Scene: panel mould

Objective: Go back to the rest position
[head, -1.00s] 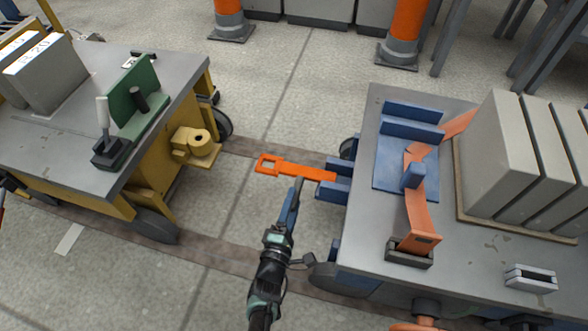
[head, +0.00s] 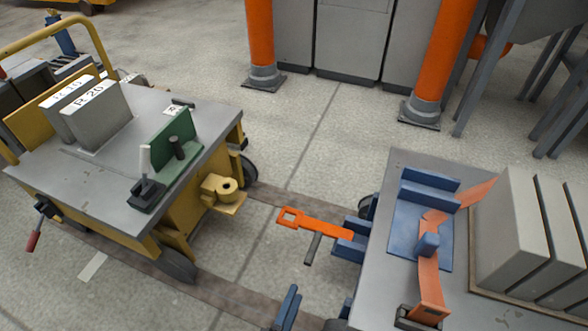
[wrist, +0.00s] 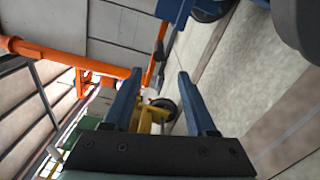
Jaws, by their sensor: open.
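My gripper shows at the bottom of the head view, where a blue finger (head: 287,308) stands below and left of the orange drawbar (head: 318,224). In the wrist view my gripper (wrist: 158,82) is open, its two blue fingers wide apart with nothing held between them. The drawbar sticks out from the blue bracket (head: 350,245) of the right cart toward the yellow hitch (head: 225,192) of the left cart. Its square-holed end is apart from the hitch. A dark grey handle (head: 312,248) hangs below the bar, clear of my gripper.
The left cart (head: 150,105) carries labelled grey blocks, a green bracket and a black lever. The right cart (head: 400,165) carries grey panels (head: 505,225) and an orange strap. Orange posts (head: 261,45) and grey cabinets stand behind. Concrete floor between the carts is open.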

